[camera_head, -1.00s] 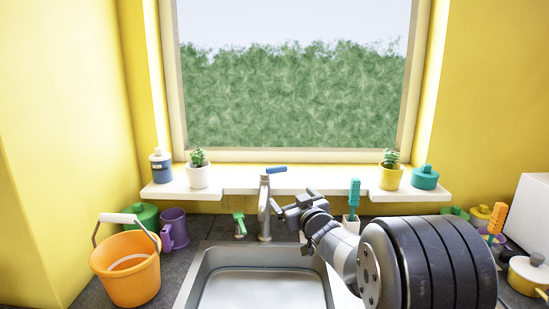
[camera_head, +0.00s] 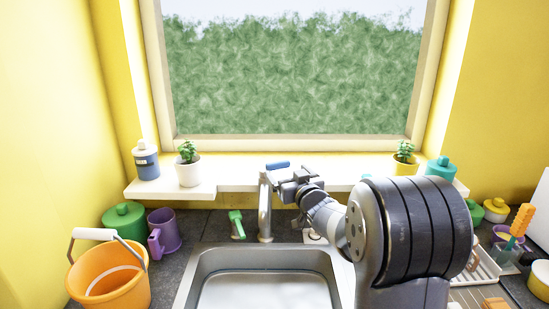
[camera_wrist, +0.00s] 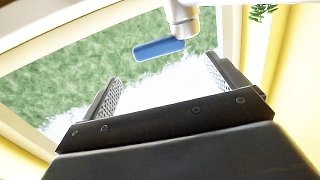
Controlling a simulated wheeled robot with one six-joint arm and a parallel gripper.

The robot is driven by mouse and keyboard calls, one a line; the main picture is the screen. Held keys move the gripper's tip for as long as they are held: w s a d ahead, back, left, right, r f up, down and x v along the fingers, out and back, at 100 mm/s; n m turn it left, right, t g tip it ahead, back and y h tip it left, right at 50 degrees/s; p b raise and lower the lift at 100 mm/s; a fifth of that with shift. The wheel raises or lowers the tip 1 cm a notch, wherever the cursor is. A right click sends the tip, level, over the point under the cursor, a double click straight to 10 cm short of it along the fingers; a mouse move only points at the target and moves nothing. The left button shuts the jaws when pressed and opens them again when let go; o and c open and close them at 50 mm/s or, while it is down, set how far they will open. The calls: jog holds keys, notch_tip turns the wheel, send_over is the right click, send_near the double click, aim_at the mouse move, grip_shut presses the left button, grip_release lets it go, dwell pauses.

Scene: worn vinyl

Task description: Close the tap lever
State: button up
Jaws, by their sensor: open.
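The tap (camera_head: 265,205) is a grey metal post behind the sink. Its blue lever (camera_head: 278,165) sticks out to the right from the top. My gripper (camera_head: 282,182) is open and empty, just right of the tap's upper part and slightly below the lever. In the wrist view, the blue lever (camera_wrist: 158,49) lies beyond the fingertips, between the lines of the two open fingers (camera_wrist: 165,82). The lever appears apart from both fingers. The grey tap end (camera_wrist: 182,18) shows at the top.
The sink (camera_head: 262,248) lies below. A white windowsill shelf (camera_head: 235,182) behind holds a blue bottle (camera_head: 146,160) and potted plants (camera_head: 188,165). An orange bucket (camera_head: 110,278), a purple mug (camera_head: 164,233) and a green brush (camera_head: 237,225) stand left. A dish rack (camera_head: 480,268) is right.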

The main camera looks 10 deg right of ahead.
aim_at(279, 165)
jog(key=w+p, duration=0.1)
jog(key=w, duration=0.2)
jog(key=w+a+p, duration=0.1)
jog(key=w, duration=0.2)
jog(key=w+p, duration=0.1)
jog(key=w, duration=0.2)
jog(key=shift+w+a, duration=0.35)
jog(key=shift+w, duration=0.05)
jog(key=shift+c, duration=0.2)
jog(key=c, duration=1.3)
jog(key=shift+f+b, duration=0.15)
jog(key=shift+b, duration=0.3)
jog(key=shift+c, duration=0.2)
